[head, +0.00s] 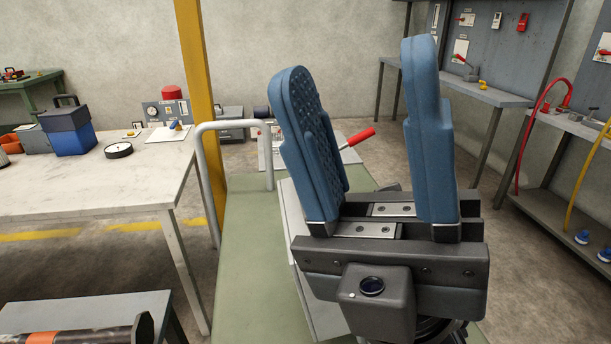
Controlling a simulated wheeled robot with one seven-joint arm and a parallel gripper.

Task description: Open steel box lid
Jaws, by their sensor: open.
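My gripper (356,62) fills the right middle of the head view, its two blue padded fingers upright and wide apart. Nothing is between them. No thing shows clearly as a steel box with a lid. A pale grey slab (297,262), partly hidden behind my gripper, lies on the green surface (243,250); I cannot tell whether it belongs to the box. A pale plate with a red-handled lever (357,137) shows behind and between the fingers, partly covered.
A white table (90,183) at left bears a blue box with a dark lid (69,131) and a black round part (118,150). A grey tubular rail (204,165) and yellow post (199,90) stand left of my gripper. Benches line the right.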

